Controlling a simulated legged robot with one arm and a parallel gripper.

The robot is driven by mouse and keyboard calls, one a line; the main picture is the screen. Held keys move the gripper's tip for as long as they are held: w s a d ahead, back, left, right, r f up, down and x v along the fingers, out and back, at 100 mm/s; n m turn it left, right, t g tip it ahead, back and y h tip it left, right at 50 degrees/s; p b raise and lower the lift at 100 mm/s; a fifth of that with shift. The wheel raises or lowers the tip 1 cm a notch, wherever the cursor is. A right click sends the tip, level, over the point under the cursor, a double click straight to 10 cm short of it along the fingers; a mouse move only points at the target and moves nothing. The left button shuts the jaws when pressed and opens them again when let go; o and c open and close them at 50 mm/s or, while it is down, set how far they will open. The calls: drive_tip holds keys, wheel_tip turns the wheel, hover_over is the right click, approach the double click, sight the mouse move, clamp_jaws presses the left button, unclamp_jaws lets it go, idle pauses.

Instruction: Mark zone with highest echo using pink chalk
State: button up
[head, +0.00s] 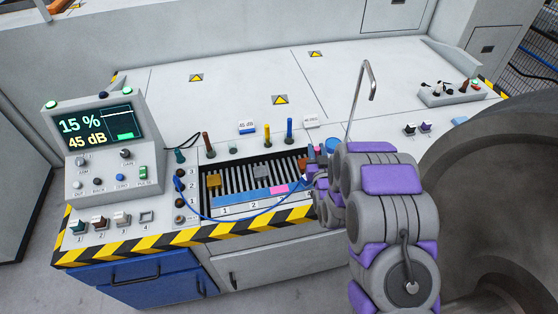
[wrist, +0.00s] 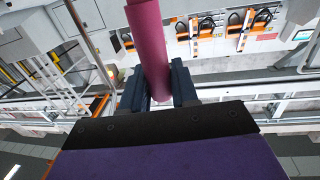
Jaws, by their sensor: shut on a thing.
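My gripper (wrist: 158,88) is shut on a pink chalk (wrist: 150,40), a magenta stick standing between the dark fingers in the wrist view. In the head view my gripper is at the right end of the slotted tray (head: 209,208), mostly hidden behind my arm. A blue strip (head: 232,198) lies along the tray's front, with zone labels 1 and 2 below it. A pink patch (head: 279,188) is at its right end; I cannot tell whether it is a chalk mark. The display (head: 97,126) reads 15 % and 45 dB.
The bench's back is mostly clear.

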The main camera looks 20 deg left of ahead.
drive_tip(key=s+a+f+n+g+y, duration=0.1)
drive_tip(key=s+a+f+n+y, duration=0.15)
drive_tip(key=a, duration=0.45)
drive_tip(key=s+a+f+n+g+y, duration=0.1)
drive_tip(key=s+a+f, duration=0.15)
drive_tip(key=a, duration=0.45)
drive_tip(key=shift+y, duration=0.45)
drive_tip(key=shift+a+f+b, duration=0.15)
drive_tip(key=shift+f+b, duration=0.05)
drive_tip(key=shift+f, duration=1.7)
drive_tip(key=shift+a+f+b, duration=0.1)
drive_tip(key=shift+f+b, duration=0.1)
drive_tip(key=shift+f, duration=1.7)
